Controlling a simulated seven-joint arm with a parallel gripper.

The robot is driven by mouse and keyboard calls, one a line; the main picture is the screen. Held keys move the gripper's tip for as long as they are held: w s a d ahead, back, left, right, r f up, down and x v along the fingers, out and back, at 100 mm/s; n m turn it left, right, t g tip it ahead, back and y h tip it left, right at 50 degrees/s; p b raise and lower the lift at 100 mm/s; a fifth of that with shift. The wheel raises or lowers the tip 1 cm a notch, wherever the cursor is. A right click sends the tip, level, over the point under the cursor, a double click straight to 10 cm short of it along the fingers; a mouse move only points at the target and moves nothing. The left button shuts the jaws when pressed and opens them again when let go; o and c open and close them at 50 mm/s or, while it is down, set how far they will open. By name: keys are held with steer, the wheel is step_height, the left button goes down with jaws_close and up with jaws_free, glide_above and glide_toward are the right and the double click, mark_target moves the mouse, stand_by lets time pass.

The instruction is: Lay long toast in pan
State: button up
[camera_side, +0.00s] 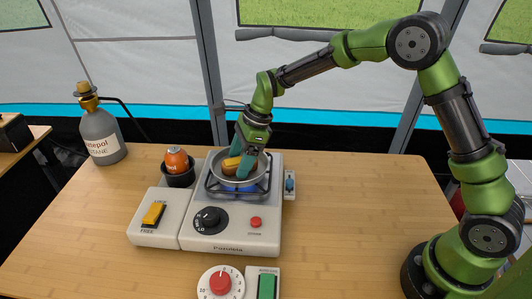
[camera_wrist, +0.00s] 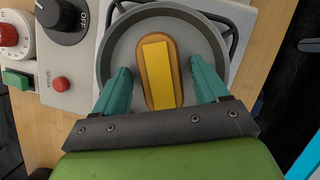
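The long toast (camera_wrist: 146,58) is a brown oblong slice with a yellow slab (camera_wrist: 159,75) on top. It lies inside the round grey pan (camera_wrist: 104,52), apart from the pan's walls in the wrist view. In the side view the toast (camera_side: 231,164) is partly hidden by my fingers. My gripper (camera_wrist: 159,70) reaches down into the pan with one teal finger on each side of the toast. The fingers are spread, with a visible gap between each finger and the toast. In the side view my gripper (camera_side: 243,160) is over the pan (camera_side: 264,170).
The pan stands on the grate of a camping stove (camera_side: 205,239), with blue showing beneath it. A gas canister (camera_side: 177,161) and a lock switch (camera_side: 153,214) are at its left. A butane bottle (camera_side: 100,132) stands far left. The table's right side (camera_side: 355,205) is clear.

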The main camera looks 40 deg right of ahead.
steer(key=s+d+r+n+t, duration=0.1)
steer(key=s+d+r+n, duration=0.2)
steer(key=r, duration=0.5)
steer(key=s+d+r+n, duration=0.1)
steer(key=s+d+r, duration=0.2)
steer(key=s+r, duration=0.35)
steer(key=s+d+n+t+h, duration=0.1)
steer(key=s+d+n+t, duration=0.1)
steer(key=s+n, duration=0.5)
steer(key=s+d+r+n+t+h, duration=0.1)
steer(key=s+d+n+t, duration=0.1)
steer(key=s+n, duration=0.5)
steer(key=shift+s+d+r+n, duration=0.15)
steer(key=shift+s+n, duration=0.15)
steer(key=shift+s, duration=1.05)
